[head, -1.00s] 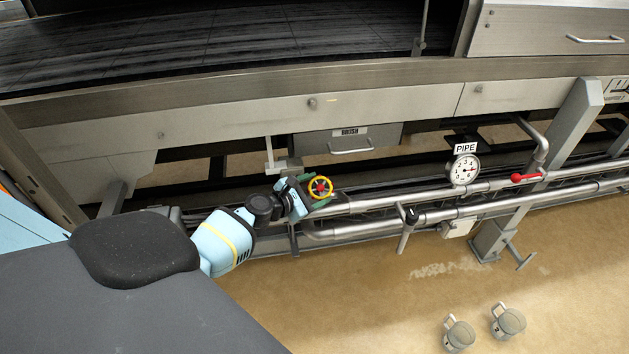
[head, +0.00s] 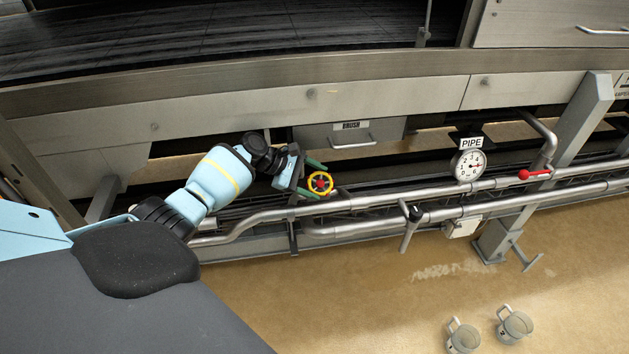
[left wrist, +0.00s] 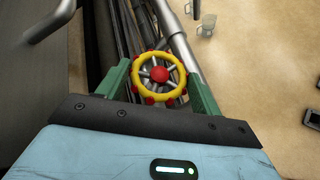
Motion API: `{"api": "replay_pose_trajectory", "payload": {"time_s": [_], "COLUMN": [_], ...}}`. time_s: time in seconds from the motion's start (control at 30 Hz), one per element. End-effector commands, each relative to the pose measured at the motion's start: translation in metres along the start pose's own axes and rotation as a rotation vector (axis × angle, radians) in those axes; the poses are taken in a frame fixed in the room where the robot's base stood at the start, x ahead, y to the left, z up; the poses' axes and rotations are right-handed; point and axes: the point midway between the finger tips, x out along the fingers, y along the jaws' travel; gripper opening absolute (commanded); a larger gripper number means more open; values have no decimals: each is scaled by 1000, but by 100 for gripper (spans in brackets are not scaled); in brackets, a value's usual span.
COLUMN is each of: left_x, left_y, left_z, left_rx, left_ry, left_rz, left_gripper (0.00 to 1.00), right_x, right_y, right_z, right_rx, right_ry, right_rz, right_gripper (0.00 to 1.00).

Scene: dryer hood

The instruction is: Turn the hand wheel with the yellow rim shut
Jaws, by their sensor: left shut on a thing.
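The hand wheel with the yellow rim (head: 320,184) has a red hub and sits on the pipe run below the grey beam. It also shows in the left wrist view (left wrist: 159,75), with dark spokes and red knobs around the rim. My left gripper (head: 317,179) reaches it from the left, one green finger at the upper side and one at the lower side of the rim. In the left wrist view the green fingers (left wrist: 160,82) stand on both sides of the wheel, shut on its rim. My right gripper is not in view.
A round gauge (head: 468,165) under a PIPE sign and a red lever (head: 535,174) are on the pipes to the right. A BRUSH drawer (head: 350,135) hangs above the wheel. Two cups (head: 514,325) stand on the open floor at lower right.

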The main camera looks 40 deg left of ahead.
Motion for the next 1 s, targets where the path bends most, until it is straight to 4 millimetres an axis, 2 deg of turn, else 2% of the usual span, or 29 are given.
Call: {"api": "replay_pose_trajectory", "payload": {"time_s": [0.63,0.67,0.8,1.0], "left_x": [1,1,1,1], "left_y": [0,0,0,0], "left_z": [1,1,1,1], "left_rx": [28,28,27,26], "left_ry": [-1,-1,-1,-1], "left_rz": [-50,-50,-49,-47], "left_gripper": [43,68,87,87], "right_x": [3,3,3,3], "right_y": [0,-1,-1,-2], "right_z": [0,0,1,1], "right_rx": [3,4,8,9], "right_ry": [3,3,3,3], "right_rz": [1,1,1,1], "right_gripper": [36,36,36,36]}}
